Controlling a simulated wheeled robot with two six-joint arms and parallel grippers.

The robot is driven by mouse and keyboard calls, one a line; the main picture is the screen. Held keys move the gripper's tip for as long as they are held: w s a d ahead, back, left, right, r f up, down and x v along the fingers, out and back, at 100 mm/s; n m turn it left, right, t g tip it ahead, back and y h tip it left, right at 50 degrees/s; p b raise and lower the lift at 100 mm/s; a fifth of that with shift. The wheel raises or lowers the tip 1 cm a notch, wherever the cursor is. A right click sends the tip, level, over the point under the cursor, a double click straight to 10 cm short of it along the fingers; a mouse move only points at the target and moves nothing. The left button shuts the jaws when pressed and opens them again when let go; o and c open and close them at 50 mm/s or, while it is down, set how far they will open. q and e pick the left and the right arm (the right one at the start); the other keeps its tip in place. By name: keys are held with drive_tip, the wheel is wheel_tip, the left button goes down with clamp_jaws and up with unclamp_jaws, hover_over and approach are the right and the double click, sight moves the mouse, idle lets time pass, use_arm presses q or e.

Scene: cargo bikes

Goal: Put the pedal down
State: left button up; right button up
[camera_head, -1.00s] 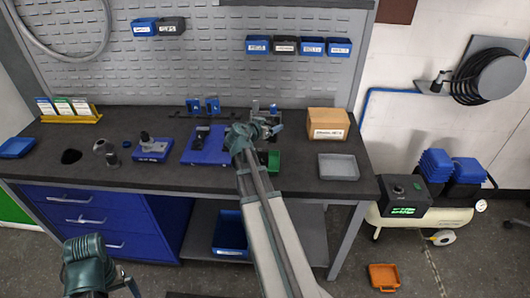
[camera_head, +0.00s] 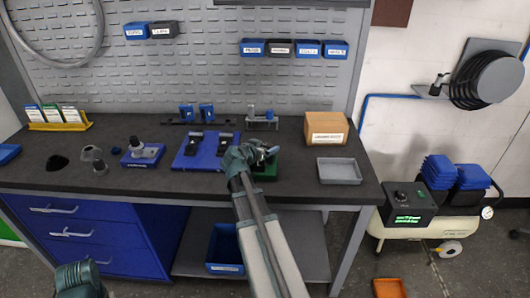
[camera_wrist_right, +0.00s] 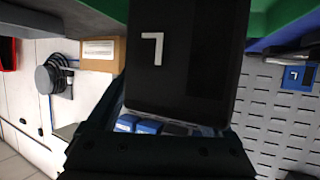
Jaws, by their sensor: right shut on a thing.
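My right gripper (camera_head: 266,153) is at the front right of the blue tray, above or beside a green container (camera_head: 266,171). In the head view my own arm partly hides it. In the right wrist view it is shut on a black pedal (camera_wrist_right: 187,60) with a white L-shaped mark, which fills the middle of the picture. I cannot tell whether the pedal touches anything below. The blue tray (camera_head: 207,164) on the bench holds dark parts. Of my left arm only a teal part shows at the bottom left; its fingertips are not seen.
A grey tray (camera_head: 339,171) and a cardboard box (camera_head: 326,128) stand at the right of the workbench. A blue fixture (camera_head: 143,154) and small grey parts stand at the left. Blue holders (camera_head: 197,113) stand at the back. Bare bench lies between the green container and the grey tray.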

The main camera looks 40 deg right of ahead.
drive_tip(key=shift+r, duration=0.1)
drive_tip(key=shift+f, duration=0.25)
drive_tip(key=o, duration=1.3)
drive_tip(key=shift+r, duration=0.1)
drive_tip(key=shift+r, duration=0.3)
drive_tip(key=p+v, duration=0.4)
drive_tip(key=v, duration=0.8)
drive_tip(key=shift+p, duration=0.35)
drive_tip(key=shift+f, duration=0.2)
